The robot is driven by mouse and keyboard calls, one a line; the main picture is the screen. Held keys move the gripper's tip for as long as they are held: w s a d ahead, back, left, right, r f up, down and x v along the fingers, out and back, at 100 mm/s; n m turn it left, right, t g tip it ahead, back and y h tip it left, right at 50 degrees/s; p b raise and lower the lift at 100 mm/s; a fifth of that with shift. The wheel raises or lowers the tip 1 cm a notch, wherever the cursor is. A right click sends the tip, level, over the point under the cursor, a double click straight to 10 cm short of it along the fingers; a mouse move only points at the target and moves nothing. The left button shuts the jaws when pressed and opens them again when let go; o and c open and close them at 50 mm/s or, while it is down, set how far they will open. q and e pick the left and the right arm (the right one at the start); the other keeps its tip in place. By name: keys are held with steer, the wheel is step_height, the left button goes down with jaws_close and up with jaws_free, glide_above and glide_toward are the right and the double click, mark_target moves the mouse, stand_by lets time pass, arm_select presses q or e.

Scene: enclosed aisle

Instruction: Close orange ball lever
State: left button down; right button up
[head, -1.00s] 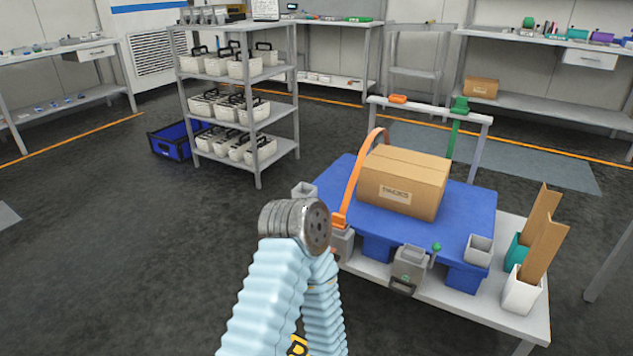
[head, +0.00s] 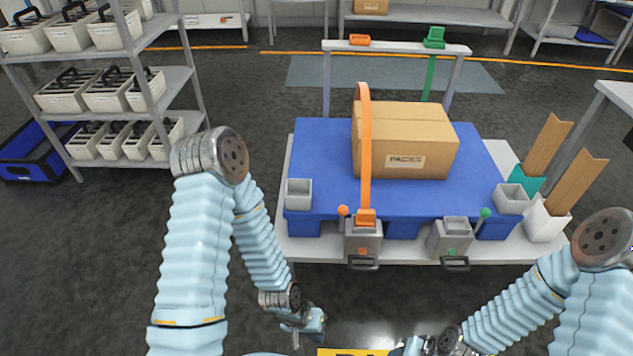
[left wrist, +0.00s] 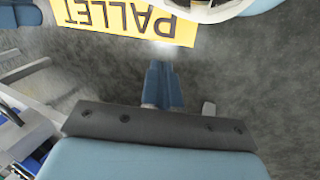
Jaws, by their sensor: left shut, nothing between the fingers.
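The orange ball (head: 343,210) is the knob of a small lever on the left side of a grey ratchet box (head: 362,240) at the front edge of the blue pallet. The ball stands up, near the top of that box. An orange strap (head: 366,150) rises from the box and arches over the carton. My left gripper (head: 310,326) is low in front of the table, apart from the lever; in the left wrist view its fingers (left wrist: 163,84) are together and empty. My right gripper (head: 413,346) is partly cut off at the bottom edge, its fingers unclear.
A carton (head: 425,140) sits on the blue pallet (head: 315,150). A second grey box (head: 452,238) with a green ball lever (head: 485,213) stands to the right. Cardboard pieces stand in holders at the right. A shelf rack (head: 150,85) is at the left. Dark floor lies open before the table.

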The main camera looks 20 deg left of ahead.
arm_select(q)
steer(key=shift+a, duration=0.3)
arm_select(e)
steer(key=shift+a, duration=0.3)
arm_select(q)
steer(key=shift+w, duration=0.15)
